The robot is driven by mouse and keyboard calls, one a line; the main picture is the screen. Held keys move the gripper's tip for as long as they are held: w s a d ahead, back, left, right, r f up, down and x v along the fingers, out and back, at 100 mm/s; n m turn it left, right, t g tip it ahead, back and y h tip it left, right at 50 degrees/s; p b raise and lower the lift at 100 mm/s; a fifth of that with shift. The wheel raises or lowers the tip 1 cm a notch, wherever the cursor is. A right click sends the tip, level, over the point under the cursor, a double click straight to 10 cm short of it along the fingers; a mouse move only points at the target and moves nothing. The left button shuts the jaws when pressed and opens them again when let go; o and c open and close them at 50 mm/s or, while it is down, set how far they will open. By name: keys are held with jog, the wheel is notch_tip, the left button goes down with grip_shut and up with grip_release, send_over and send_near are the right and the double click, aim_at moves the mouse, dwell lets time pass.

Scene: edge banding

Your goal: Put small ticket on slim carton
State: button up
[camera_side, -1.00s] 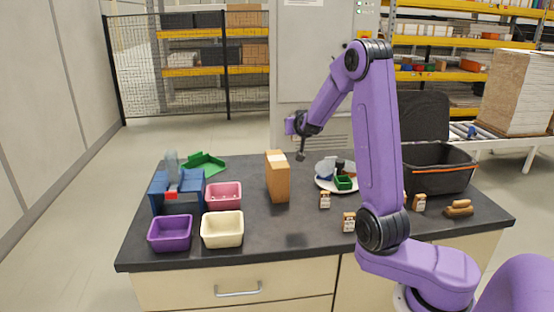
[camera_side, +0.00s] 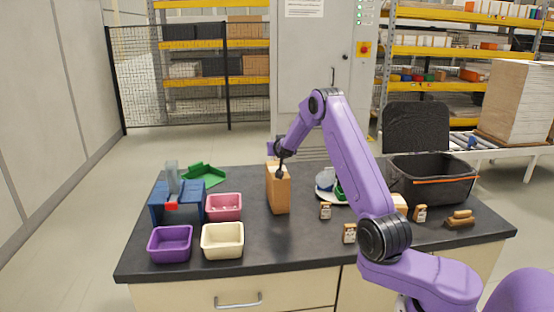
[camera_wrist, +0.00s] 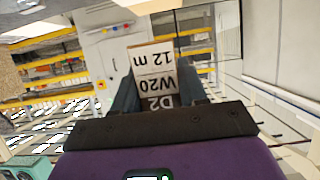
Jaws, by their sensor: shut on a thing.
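The slim carton (camera_side: 279,195) is a tall, narrow brown box standing upright near the middle of the bench. My gripper (camera_side: 281,168) is at its upper part; contact with it cannot be told. In the wrist view my gripper (camera_wrist: 158,90) has its dark fingers shut on the small ticket (camera_wrist: 157,84), a white piece with printing that reads upside down, "W20" and "D2". A white printed area with "12 m" shows just beyond it; whether it is the same piece is unclear. The ticket cannot be made out in the side view.
A blue stand (camera_side: 177,202), pink bin (camera_side: 224,213), purple bin (camera_side: 171,250) and cream bin (camera_side: 222,250) are left of the carton. A white plate (camera_side: 326,197), small tan-and-white items (camera_side: 349,233), a black crate (camera_side: 432,191) and a brush (camera_side: 460,219) are right. Bench front centre is clear.

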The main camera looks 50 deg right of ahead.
aim_at(277, 158)
jog(key=shift+w+d+f, duration=0.15)
jog(key=shift+w+f, duration=0.15)
jog(key=shift+f, duration=0.1)
jog(key=shift+w+d+f, duration=0.1)
jog(key=shift+w+f, duration=0.05)
jog(key=shift+f, duration=1.6)
jog(key=o, duration=1)
jog(key=shift+f, duration=0.1)
